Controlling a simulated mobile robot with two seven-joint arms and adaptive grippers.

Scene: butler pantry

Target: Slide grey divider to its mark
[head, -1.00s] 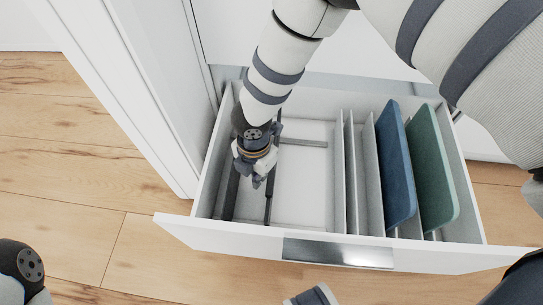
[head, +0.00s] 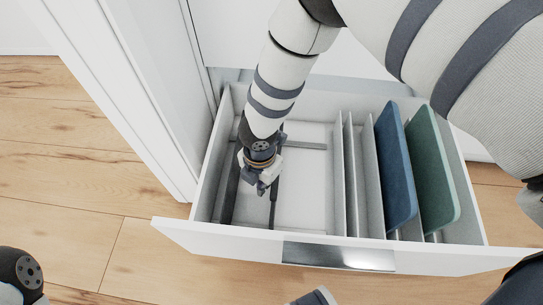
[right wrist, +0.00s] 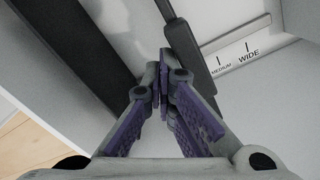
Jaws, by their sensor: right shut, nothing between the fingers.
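The grey divider (head: 273,206) is a thin dark bar running front to back in the open white drawer (head: 300,205), left of its middle. In the right wrist view the divider (right wrist: 187,48) lies just left of a white label strip (right wrist: 240,50) marked MEDIUM and WIDE. My right gripper (head: 266,188) is down inside the drawer at the divider's left side. In the wrist view its fingertips (right wrist: 163,62) are closed together, empty, close against the divider; whether they touch is unclear. The arm and gripper hide part of the divider.
A dark panel (head: 229,194) stands along the drawer's left side. Light upright partitions (head: 352,180), a blue board (head: 396,165) and a green board (head: 432,170) fill the right side. The floor between divider and partitions is clear. A white cabinet side (head: 130,90) rises at left.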

